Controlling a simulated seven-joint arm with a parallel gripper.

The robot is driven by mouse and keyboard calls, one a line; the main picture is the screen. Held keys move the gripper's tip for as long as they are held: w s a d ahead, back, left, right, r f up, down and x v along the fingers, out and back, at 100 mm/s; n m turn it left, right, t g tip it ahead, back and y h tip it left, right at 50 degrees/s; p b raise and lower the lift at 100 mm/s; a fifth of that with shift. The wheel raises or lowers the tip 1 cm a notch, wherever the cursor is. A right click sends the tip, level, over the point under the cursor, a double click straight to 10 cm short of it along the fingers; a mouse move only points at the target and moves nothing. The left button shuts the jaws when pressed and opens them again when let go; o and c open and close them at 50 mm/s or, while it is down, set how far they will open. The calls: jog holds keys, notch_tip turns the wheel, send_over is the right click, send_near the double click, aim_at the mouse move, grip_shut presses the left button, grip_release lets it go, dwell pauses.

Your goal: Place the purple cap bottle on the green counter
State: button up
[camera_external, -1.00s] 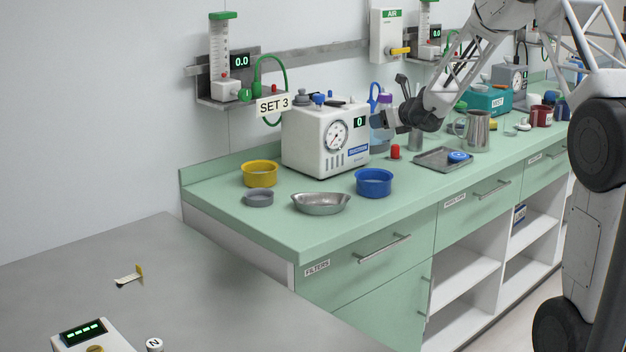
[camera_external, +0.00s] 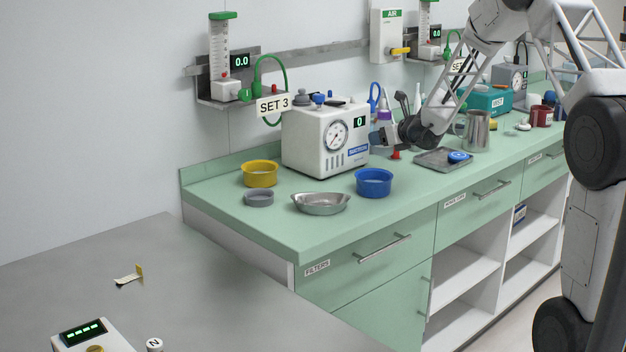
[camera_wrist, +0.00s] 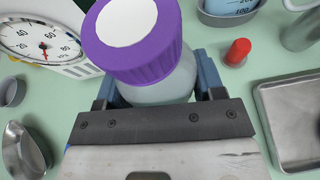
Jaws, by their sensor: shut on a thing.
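The purple cap bottle (camera_wrist: 165,88) fills the top middle of the wrist view, its purple cap with a white top tilted toward the camera. My gripper (camera_wrist: 158,84) is shut on its pale body, one blue-grey finger on each side. In the external view the purple cap (camera_external: 384,117) shows just above my gripper (camera_external: 386,139), right of the white gauge machine; the body is mostly hidden. The green counter (camera_external: 290,227) lies below. I cannot tell whether the bottle's base touches it.
The white gauge machine (camera_external: 310,150) stands left of the bottle. A red-capped item (camera_wrist: 238,50), a beaker with blue liquid (camera_wrist: 228,8) and a metal tray (camera_wrist: 292,110) are close on the right. The counter front has a blue bowl (camera_external: 374,189) and steel dish (camera_external: 320,207).

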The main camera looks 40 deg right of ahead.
aim_at(383, 155)
jog(key=shift+f, duration=1)
jog(key=shift+f, duration=0.1)
jog(key=shift+f, duration=1.75)
jog(key=shift+f, duration=0.15)
jog(key=o, duration=1.1)
jog(key=shift+c, duration=0.2)
jog(key=v, duration=1.2)
